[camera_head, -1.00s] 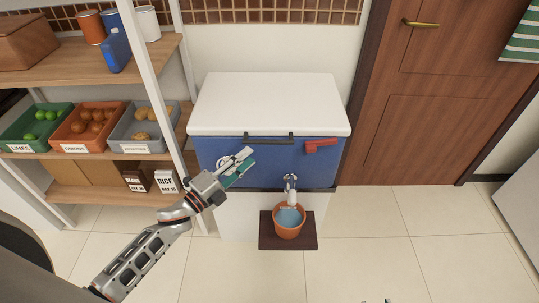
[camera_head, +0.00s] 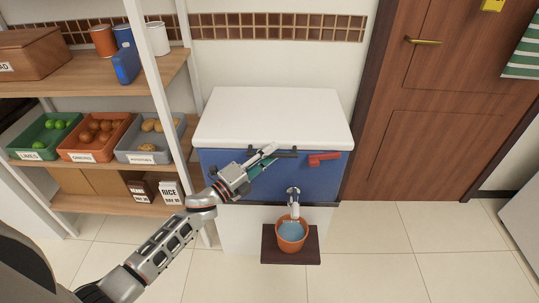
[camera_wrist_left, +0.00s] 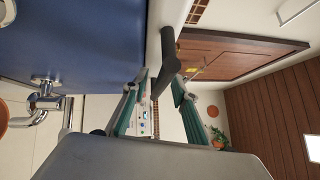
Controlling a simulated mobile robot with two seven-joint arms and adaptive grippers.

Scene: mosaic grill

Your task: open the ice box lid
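The ice box has a closed white lid (camera_head: 272,115) and a blue front (camera_head: 318,182). A dark bar handle (camera_head: 288,154) runs along the front just under the lid's edge. My left gripper (camera_head: 271,155) is at this handle and covers part of it. In the left wrist view the handle (camera_wrist_left: 168,60) comes down between the green-padded fingertips of my left gripper (camera_wrist_left: 161,82), which are apart. Whether a finger touches the bar cannot be told. My right gripper is in neither view.
A red latch-like part (camera_head: 322,159) sits right of the handle. Below, a tap (camera_head: 293,203) is above an orange bucket (camera_head: 291,234) of water on a dark mat (camera_head: 310,257). A shelf rack (camera_head: 165,95) stands close on the left. A wooden door (camera_head: 440,120) is right.

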